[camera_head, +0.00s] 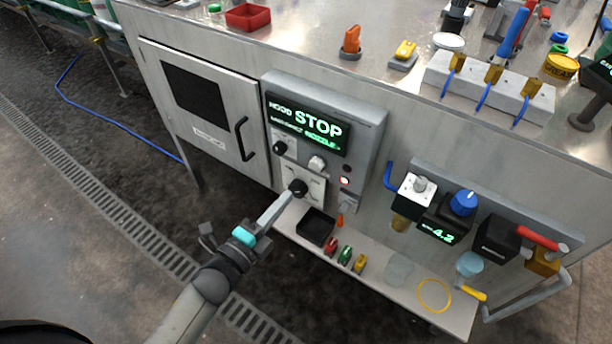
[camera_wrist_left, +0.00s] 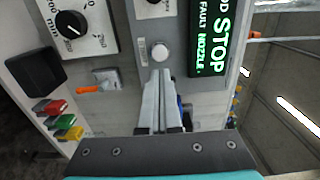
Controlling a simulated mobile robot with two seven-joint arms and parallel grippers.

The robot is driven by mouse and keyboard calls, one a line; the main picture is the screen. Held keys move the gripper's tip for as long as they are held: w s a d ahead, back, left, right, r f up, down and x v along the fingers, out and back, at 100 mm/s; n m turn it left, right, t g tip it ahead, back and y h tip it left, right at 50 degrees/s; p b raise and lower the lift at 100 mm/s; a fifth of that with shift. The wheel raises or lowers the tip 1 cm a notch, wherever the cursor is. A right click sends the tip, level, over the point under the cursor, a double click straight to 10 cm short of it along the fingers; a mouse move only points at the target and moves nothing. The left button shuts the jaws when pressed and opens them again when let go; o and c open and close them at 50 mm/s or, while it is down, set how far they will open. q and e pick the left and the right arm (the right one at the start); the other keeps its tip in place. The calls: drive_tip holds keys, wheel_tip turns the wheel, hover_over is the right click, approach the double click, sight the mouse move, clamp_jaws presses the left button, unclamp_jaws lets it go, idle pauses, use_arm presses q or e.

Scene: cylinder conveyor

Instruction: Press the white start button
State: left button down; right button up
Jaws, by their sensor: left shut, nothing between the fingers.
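The white start button (camera_head: 317,163) sits on the grey control panel (camera_head: 375,110), below the display (camera_head: 308,124) that reads STOP. It also shows in the wrist view (camera_wrist_left: 160,51), round and pale. My left gripper (camera_head: 287,198) is shut and empty, its fingers pointing at the panel. In the head view its tips overlap the area by the large black knob (camera_head: 299,187). In the wrist view the fingertips (camera_wrist_left: 157,74) appear just below the button; I cannot tell whether they touch it. My right gripper is not in view.
A smaller black knob (camera_head: 279,147) and a lit lamp (camera_head: 344,181) are near the button. A ledge below holds a black tray (camera_head: 316,226) and several coloured clips. A cabinet door with a black handle (camera_head: 245,139) is to the left. A valve assembly (camera_head: 415,190) stands right.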

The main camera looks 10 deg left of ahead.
sight(314, 167)
use_arm(q)
drive_tip(key=b+x, duration=0.1)
drive_tip(key=x, duration=0.6)
drive_tip(key=shift+w, duration=0.1)
drive_tip(key=shift+b+x, duration=0.45)
drive_tip(key=shift+x, duration=0.45)
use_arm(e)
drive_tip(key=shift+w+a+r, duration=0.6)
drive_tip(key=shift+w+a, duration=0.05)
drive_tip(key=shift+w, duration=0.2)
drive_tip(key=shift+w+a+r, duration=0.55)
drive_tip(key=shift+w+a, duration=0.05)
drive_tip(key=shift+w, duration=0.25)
